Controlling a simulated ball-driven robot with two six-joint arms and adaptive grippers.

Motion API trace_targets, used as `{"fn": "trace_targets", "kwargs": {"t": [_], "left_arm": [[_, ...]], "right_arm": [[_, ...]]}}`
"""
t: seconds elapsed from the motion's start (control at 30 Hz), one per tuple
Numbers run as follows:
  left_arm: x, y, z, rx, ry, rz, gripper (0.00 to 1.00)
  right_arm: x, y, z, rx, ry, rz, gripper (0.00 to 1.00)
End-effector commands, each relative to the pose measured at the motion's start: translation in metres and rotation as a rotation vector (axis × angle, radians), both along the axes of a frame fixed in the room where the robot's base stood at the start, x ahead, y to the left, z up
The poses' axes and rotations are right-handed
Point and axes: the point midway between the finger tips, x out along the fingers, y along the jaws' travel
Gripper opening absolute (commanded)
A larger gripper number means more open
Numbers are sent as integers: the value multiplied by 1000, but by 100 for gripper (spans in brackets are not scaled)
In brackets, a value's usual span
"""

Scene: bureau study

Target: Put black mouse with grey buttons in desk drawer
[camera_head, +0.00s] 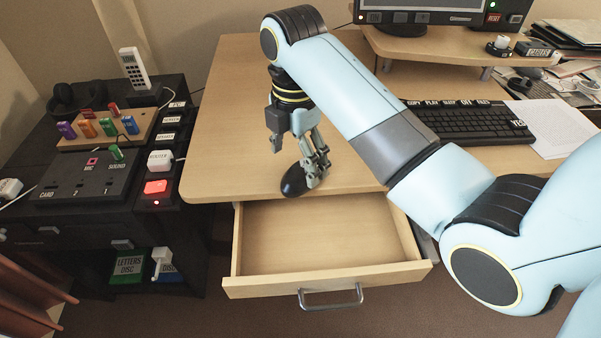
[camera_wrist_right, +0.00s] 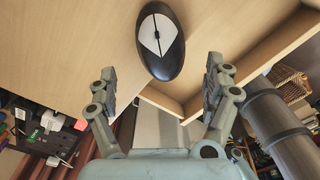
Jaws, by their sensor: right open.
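The black mouse with grey buttons (camera_wrist_right: 160,42) lies on the desk top near its front edge; in the head view the mouse (camera_head: 294,181) is partly hidden by my right gripper. My right gripper (camera_head: 297,160) is above and beside the mouse. In the right wrist view the fingers of my right gripper (camera_wrist_right: 160,88) are apart and empty, with the mouse just beyond them. The desk drawer (camera_head: 323,284) is pulled open below the desk top, empty inside, with a metal handle at its front. My left gripper is not in view.
A keyboard (camera_head: 465,122) and white paper (camera_head: 545,125) lie at the right of the desk, below a monitor stand (camera_head: 450,42). A black side cabinet (camera_head: 195,215) with labelled switches stands at the left. The desk's left part is clear.

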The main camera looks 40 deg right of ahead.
Motion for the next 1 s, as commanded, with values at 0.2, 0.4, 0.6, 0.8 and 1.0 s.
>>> {"fn": "trace_targets", "kwargs": {"t": [0.2,0.4,0.6,0.8,1.0], "left_arm": [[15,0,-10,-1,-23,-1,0],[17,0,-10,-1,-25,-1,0],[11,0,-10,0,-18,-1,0],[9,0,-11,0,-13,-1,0],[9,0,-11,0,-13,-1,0]], "right_arm": [[-2,-4,-37,0,4,-1,84],[-1,-4,-44,0,2,-1,84],[-1,-4,-43,0,1,-1,75],[-1,-4,-43,0,1,-1,49],[-1,-4,-43,0,1,-1,23]]}}
